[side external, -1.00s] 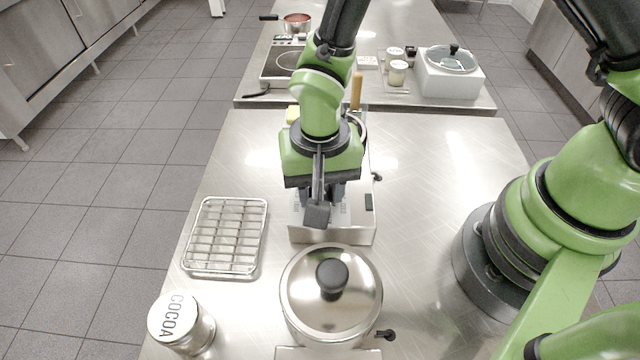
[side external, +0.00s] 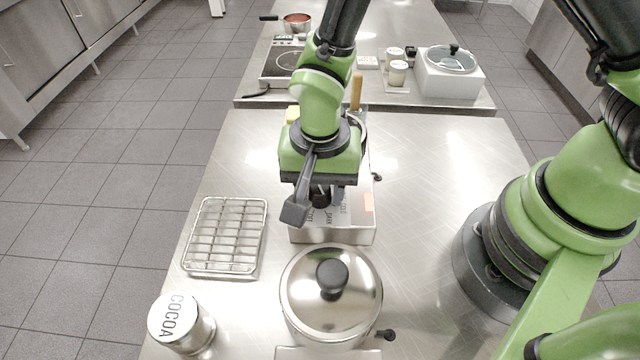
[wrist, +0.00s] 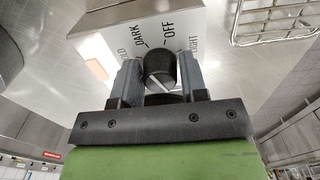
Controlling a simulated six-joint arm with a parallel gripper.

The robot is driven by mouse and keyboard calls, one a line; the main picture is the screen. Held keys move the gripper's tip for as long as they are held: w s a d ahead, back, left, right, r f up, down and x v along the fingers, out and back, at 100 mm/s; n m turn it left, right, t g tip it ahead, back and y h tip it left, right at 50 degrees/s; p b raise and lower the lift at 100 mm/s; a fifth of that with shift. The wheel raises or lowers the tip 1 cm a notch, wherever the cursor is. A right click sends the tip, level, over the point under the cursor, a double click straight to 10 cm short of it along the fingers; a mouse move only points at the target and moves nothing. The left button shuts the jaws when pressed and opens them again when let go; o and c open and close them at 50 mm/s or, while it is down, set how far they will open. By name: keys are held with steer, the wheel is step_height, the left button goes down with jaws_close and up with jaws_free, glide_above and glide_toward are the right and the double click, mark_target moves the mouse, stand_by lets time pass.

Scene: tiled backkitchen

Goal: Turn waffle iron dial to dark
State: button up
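The waffle iron (side external: 333,236) is a silvery box in the middle of the table, partly hidden under my arm. Its black dial (wrist: 160,66) shows in the wrist view, with OFF, DARK, LIGHT and a partly hidden label printed around it. A white line shows on the dial, but I cannot tell which label it points to. In the side view my gripper (side external: 320,196) is low over the labelled panel. A small orange-pink patch (side external: 368,202) is lit on the panel's right.
A lidded steel pot (side external: 331,295) stands close in front of the waffle iron. A wire rack (side external: 226,236) lies to the left and a cocoa jar (side external: 181,323) at front left. The tabletop right of the iron is mostly clear.

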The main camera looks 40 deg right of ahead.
mark_target(320, 187)
steer(key=o, duration=0.3)
step_height(320, 187, up, 10)
stand_by(0.5)
steer(key=s+d+r+n+t+y, duration=0.25)
steer(key=d+r, duration=0.45)
steer(key=r, duration=0.4)
steer(key=s+d+r+n+t, duration=0.2)
steer(key=s+d+r+t, duration=0.2)
steer(key=s, duration=0.4)
steer(key=shift+s+d+r+t, duration=0.25)
steer(key=shift+d+r+t, duration=0.1)
steer(key=shift+d+r, duration=0.2)
